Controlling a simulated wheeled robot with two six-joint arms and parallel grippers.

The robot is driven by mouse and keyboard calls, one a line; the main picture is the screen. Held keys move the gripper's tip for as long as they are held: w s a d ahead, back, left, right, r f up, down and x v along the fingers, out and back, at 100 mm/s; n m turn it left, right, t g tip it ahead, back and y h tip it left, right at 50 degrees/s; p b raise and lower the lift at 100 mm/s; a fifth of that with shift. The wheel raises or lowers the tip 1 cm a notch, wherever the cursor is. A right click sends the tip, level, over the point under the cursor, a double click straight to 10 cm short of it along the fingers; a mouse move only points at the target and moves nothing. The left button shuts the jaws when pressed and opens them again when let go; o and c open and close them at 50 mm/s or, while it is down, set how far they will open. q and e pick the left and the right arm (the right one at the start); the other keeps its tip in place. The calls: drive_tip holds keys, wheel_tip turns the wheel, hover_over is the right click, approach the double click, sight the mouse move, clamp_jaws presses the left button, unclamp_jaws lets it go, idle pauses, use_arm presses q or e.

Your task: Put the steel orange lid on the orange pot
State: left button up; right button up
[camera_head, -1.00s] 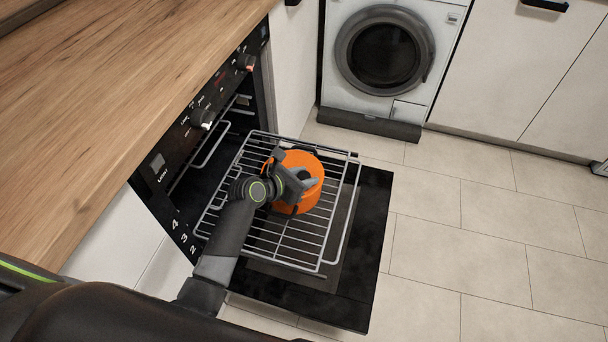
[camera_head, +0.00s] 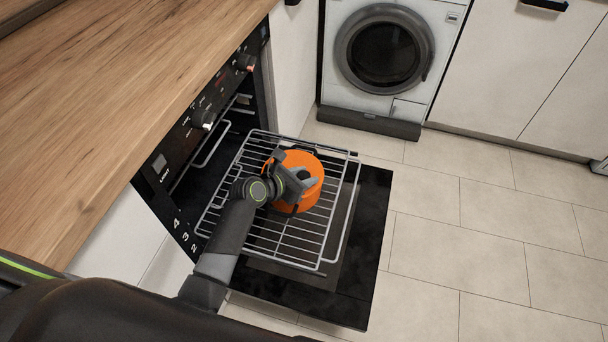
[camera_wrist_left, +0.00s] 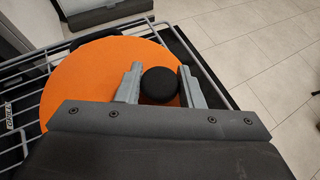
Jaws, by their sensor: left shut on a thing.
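The orange lid (camera_wrist_left: 85,85) fills much of the left wrist view, with its round black knob (camera_wrist_left: 159,86) between the two grey fingers. My left gripper (camera_head: 304,180) is shut on this knob. In the head view the lid (camera_head: 306,160) lies over the orange pot (camera_head: 313,202) on the oven rack, and the gripper covers part of both. The two look lined up, but I cannot tell whether the lid's rim touches the pot all round. My right gripper is not in view.
The wire rack (camera_head: 272,240) is pulled out above the open black oven door (camera_head: 370,235). The oven control panel (camera_head: 190,125) and wooden worktop (camera_head: 120,90) are to the left. A washing machine (camera_head: 385,60) stands behind. The tiled floor (camera_head: 480,240) at right is clear.

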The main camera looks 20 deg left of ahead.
use_arm(q)
drive_tip(key=o, duration=1.2)
drive_tip(key=shift+s+a+r+p, duration=0.1)
drive_tip(key=shift+s+r+p, duration=0.1)
drive_tip(key=shift+p, duration=0.15)
drive_tip(key=p+v, duration=0.9)
drive_tip(key=v, duration=0.2)
drive_tip(key=shift+s+a+p, duration=0.2)
drive_tip(key=shift+p, duration=0.1)
